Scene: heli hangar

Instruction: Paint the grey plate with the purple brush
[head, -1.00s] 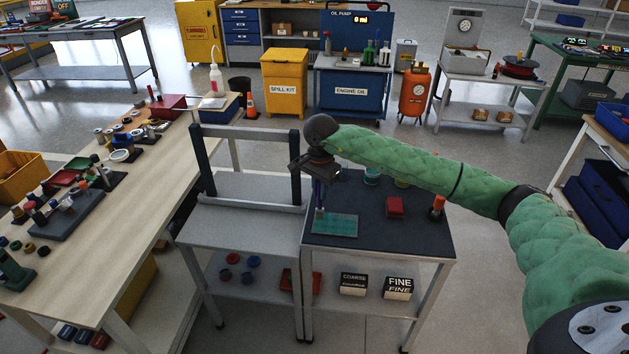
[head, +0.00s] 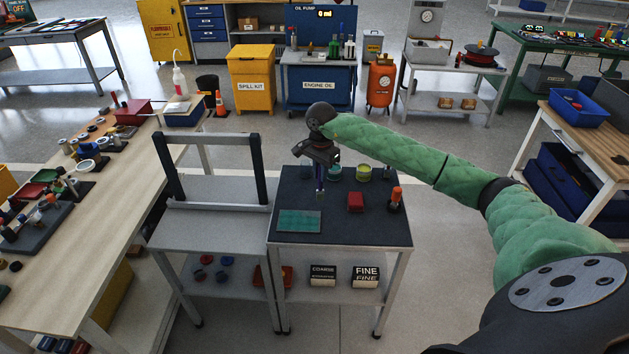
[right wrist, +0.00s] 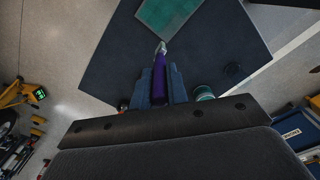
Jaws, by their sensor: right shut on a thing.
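The plate (head: 299,221) lies flat on the dark top of the small table (head: 345,228); its face looks teal-green, not grey. It also shows at the top of the right wrist view (right wrist: 168,14). My right gripper (head: 320,176) points down above the table, behind and to the right of the plate. It is shut on the purple brush (right wrist: 158,77), whose pale tip points toward the plate. In the right wrist view the tip appears just short of the plate's edge; its height above the table is hard to tell. My left gripper is not in view.
A teal pot (head: 335,173) and a yellow-green pot (head: 363,173) stand at the table's back. A red block (head: 356,202) and an orange-topped item (head: 396,198) are on its right. A grey upright frame (head: 215,166) stands on the left bench.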

